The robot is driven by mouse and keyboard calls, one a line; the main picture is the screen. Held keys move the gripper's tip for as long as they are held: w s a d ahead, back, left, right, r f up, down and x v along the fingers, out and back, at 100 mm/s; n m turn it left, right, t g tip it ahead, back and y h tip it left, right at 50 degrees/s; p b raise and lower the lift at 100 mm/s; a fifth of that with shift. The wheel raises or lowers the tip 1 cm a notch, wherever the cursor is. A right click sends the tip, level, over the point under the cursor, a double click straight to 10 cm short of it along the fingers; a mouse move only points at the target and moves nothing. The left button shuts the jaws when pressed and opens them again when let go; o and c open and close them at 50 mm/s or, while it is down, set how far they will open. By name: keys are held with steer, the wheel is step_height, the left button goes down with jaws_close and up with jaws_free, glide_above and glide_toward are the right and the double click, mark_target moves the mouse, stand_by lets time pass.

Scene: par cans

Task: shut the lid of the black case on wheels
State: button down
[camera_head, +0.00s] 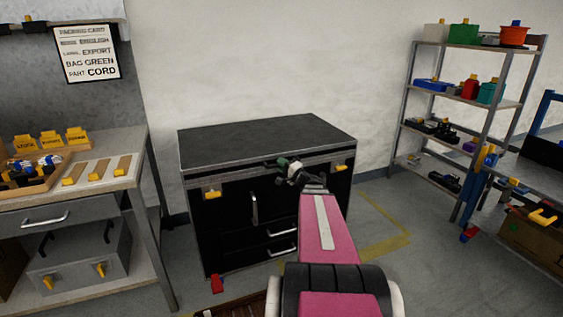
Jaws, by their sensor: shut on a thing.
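The black case (228,228) stands on the floor against the wall, with silver edging and yellow latches on its front. Its dark lid (265,135) lies flat across the top and looks down or nearly down. A narrow dark band shows between the lid's silver rim and the front panel. My gripper (283,166) is at the middle of the lid's front edge, shut on what appears to be the lid's front part. The fingers are small and partly hidden, so the exact grip is unclear. The case's wheels cannot be made out.
A workbench (120,160) with yellow-tagged items stands close on the left. A metal shelf (480,100) with bins is at the right, beside a blue-framed bench (530,175). A red object (216,283) is at the case's lower front left corner. Floor right of the case is clear.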

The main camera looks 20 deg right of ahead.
steer(key=shift+f, duration=0.55)
steer(key=c, duration=1.3)
jaws_free()
steer(key=shift+f, duration=0.1)
steer(key=shift+c, duration=0.2)
steer(key=shift+s, duration=0.15)
steer(key=shift+s+d, duration=0.15)
steer(key=shift+s, duration=0.1)
steer(key=v, duration=1)
